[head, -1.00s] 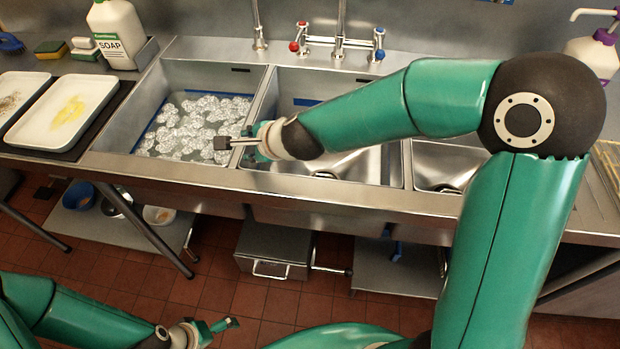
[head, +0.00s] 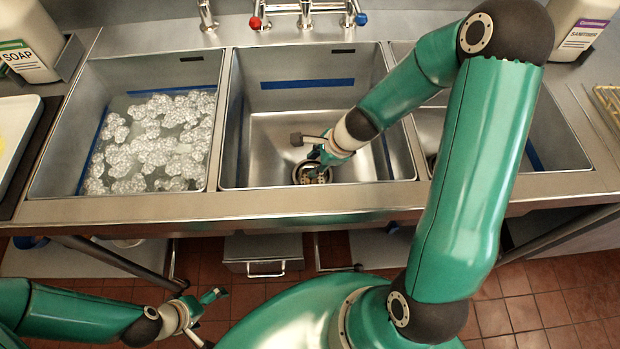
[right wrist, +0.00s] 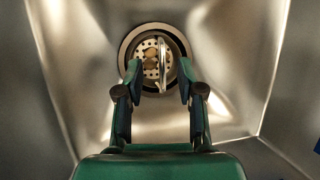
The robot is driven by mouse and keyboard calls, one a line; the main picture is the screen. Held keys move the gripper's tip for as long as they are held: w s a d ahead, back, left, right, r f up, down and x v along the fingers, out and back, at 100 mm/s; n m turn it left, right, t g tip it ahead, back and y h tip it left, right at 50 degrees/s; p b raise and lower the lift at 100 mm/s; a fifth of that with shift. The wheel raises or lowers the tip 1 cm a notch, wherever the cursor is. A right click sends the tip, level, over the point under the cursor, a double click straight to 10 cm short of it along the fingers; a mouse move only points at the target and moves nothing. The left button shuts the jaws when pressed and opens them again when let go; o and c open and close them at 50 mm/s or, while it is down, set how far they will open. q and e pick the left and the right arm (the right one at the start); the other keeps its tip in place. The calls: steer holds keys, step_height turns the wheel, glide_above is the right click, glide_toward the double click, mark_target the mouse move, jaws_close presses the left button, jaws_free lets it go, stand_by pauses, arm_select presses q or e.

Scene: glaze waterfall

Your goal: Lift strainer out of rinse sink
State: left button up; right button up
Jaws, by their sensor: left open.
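The strainer (head: 311,174) is a round, perforated metal basket seated in the drain of the empty middle sink (head: 270,130). In the right wrist view the strainer (right wrist: 148,72) shows holes, brownish bits inside and an upright metal handle (right wrist: 162,62). My right gripper (right wrist: 160,78) is open, with one finger on each side of the handle and visible gaps to it. In the head view the right gripper (head: 312,158) is low in the sink over the strainer and partly hides it. My left gripper (head: 217,305) is open and empty, low in front of the counter.
The left sink (head: 150,140) holds water and white foam. Taps (head: 306,18) stand behind the middle sink. A soap bottle (head: 25,45) stands at the back left and a sanitiser bottle (head: 580,30) at the back right. The sink's steel walls surround my right gripper.

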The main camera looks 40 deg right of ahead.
mark_target(310, 167)
steer(key=b+x, duration=0.2)
steer(key=x, duration=0.2)
steer(key=shift+w+d+f, duration=0.1)
steer(key=shift+w+d, duration=0.05)
jaws_close()
